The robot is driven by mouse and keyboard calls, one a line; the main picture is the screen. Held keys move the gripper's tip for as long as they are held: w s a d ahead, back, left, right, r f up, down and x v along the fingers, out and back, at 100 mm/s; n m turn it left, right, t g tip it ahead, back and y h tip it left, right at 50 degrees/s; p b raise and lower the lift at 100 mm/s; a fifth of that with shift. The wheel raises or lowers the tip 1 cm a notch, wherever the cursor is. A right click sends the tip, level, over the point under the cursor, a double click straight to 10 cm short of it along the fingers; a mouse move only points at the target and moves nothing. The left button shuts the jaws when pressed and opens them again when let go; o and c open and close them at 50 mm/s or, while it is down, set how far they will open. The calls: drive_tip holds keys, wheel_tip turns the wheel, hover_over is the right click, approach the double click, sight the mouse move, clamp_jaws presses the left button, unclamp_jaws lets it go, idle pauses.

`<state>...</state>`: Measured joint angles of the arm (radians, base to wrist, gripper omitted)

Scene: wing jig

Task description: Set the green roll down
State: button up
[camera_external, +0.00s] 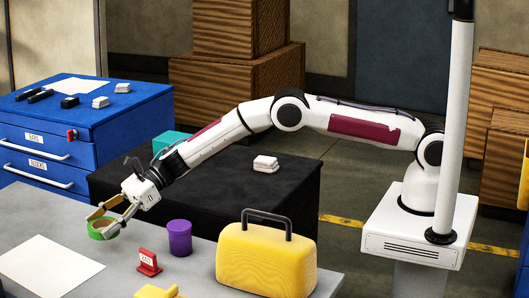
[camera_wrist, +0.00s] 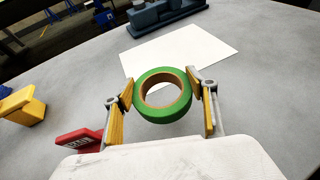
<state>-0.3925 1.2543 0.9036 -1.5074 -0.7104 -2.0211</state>
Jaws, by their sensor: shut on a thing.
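The green roll (camera_wrist: 163,95), a ring of tape with a tan core, sits between the two yellow-padded fingers of my gripper (camera_wrist: 162,92) in the wrist view. The gripper is shut on its sides. In the external view the green roll (camera_external: 103,229) is low over the grey table (camera_external: 190,272), at the fingertips of my gripper (camera_external: 104,219). I cannot tell whether the roll touches the table.
A white sheet (camera_external: 50,266) lies in front of the roll. A red tag stand (camera_external: 149,262), a purple cylinder (camera_external: 179,238) and a yellow case (camera_external: 266,262) stand to the right. A yellow object (camera_external: 158,291) is at the front edge. A blue-grey fixture (camera_wrist: 165,15) shows in the wrist view.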

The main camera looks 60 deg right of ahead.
sight(107, 250)
drive_tip(key=shift+f, duration=0.8)
drive_tip(key=shift+f, duration=0.1)
drive_tip(key=shift+f, duration=1.75)
drive_tip(key=shift+f, duration=0.15)
drive_tip(key=o, duration=1.1)
drive_tip(key=shift+o, duration=0.2)
drive_tip(key=shift+d+r, duration=0.1)
drive_tip(key=shift+r, duration=0.1)
drive_tip(key=shift+s+d+r, duration=0.15)
drive_tip(key=shift+d, duration=0.15)
drive_tip(key=shift+v, duration=5.5)
